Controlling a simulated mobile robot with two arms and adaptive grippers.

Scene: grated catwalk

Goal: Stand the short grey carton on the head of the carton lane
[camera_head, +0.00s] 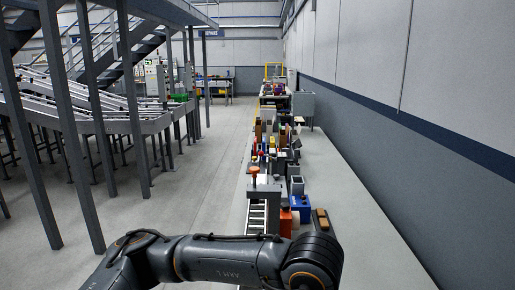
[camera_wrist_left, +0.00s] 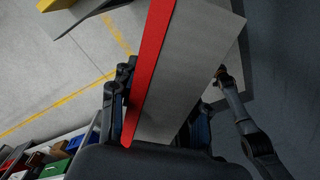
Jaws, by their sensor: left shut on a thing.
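In the left wrist view, my left gripper (camera_wrist_left: 178,108) is shut on a grey carton (camera_wrist_left: 192,65) with a broad plain grey face and a red narrow side. The carton is tilted in the picture, and its lower end is partly hidden behind the gripper's dark body. In the head view, my left arm crosses the bottom, and its gripper and the carton do not show. A narrow lane with pale crossbars (camera_head: 257,216), which looks like the carton lane, runs along the bench's left edge. My arm hides its near end.
A long grey bench (camera_head: 345,205) runs away beside the wall, its right part clear. Cartons and small items crowd its left side, including a blue box (camera_head: 301,204) and an orange item (camera_head: 285,222). An orange-topped post (camera_head: 254,174) stands by the lane. Steel stairs stand left.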

